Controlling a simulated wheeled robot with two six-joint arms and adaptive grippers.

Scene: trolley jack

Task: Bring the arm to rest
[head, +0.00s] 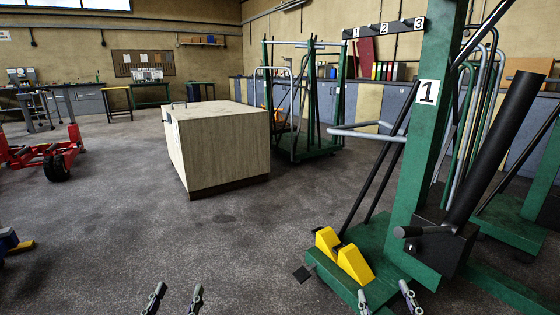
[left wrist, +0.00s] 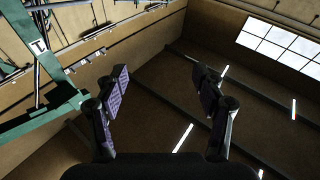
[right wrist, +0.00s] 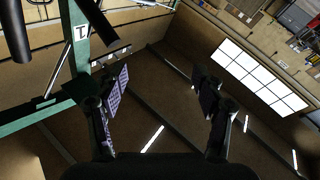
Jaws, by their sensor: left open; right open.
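My left gripper (head: 178,289) shows at the bottom edge of the head view, its two fingers apart with bare floor between them. In the left wrist view the same gripper (left wrist: 162,80) is open and empty, pointing toward the ceiling. My right gripper (head: 384,290) is at the bottom edge of the head view, in front of the green stand's base. In the right wrist view this gripper (right wrist: 160,80) is open, empty and also turned toward the ceiling. Neither gripper holds anything. A red wheeled jack (head: 40,153) stands on the floor at the far left, well away from both grippers.
A green stand (head: 430,150) marked 1 rises close on the right, with yellow wedges (head: 354,264) on its base and a black tube (head: 497,145). A pale box-shaped block (head: 230,150) stands mid-floor. Grey floor (head: 130,215) is clear in front of it.

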